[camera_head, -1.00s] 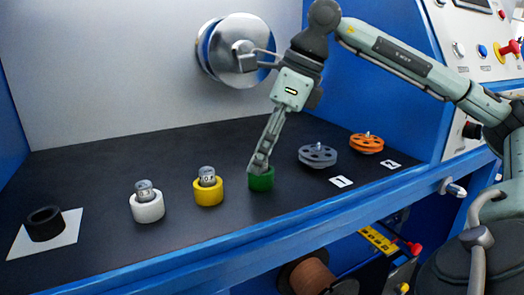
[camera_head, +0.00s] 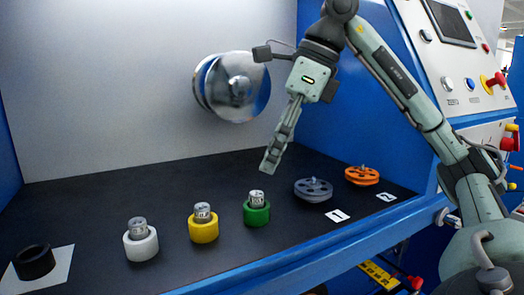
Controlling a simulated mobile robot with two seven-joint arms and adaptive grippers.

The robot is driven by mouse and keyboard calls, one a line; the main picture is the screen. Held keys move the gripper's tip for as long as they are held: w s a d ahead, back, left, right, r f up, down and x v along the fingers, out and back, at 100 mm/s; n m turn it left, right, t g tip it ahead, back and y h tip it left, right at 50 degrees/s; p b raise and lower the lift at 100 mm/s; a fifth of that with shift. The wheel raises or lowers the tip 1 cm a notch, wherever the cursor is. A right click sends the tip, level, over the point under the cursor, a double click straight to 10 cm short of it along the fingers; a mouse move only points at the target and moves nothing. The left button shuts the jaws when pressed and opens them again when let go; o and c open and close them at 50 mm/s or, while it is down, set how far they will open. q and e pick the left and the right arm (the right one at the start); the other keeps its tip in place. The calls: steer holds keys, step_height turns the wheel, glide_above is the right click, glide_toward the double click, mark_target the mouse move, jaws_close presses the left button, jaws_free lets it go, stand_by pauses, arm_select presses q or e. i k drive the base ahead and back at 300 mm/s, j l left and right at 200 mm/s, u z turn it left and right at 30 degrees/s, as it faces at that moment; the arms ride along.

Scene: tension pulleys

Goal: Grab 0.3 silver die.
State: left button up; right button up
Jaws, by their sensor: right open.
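Three small silver dies stand upright in coloured ring holders on the dark bench: one (camera_head: 138,227) in the white holder (camera_head: 141,247), one (camera_head: 202,212) in the yellow holder (camera_head: 203,232), one (camera_head: 257,198) in the green holder (camera_head: 256,216). Each die has dark marks on it, too small to read surely, so I cannot tell which is 0.3. My right gripper (camera_head: 270,166) points down, open and empty, above and slightly right of the die in the green holder, apart from it. My left gripper is not in view.
A black ring (camera_head: 34,262) lies on a white sheet at the left. A grey pulley (camera_head: 313,190) and an orange pulley (camera_head: 362,176) lie to the right by numbered cards. A large silver wheel (camera_head: 237,86) is on the back wall. The bench (camera_head: 120,190) behind the holders is clear.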

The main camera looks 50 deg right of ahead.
mark_target(139, 228)
steer(key=k, duration=1.5)
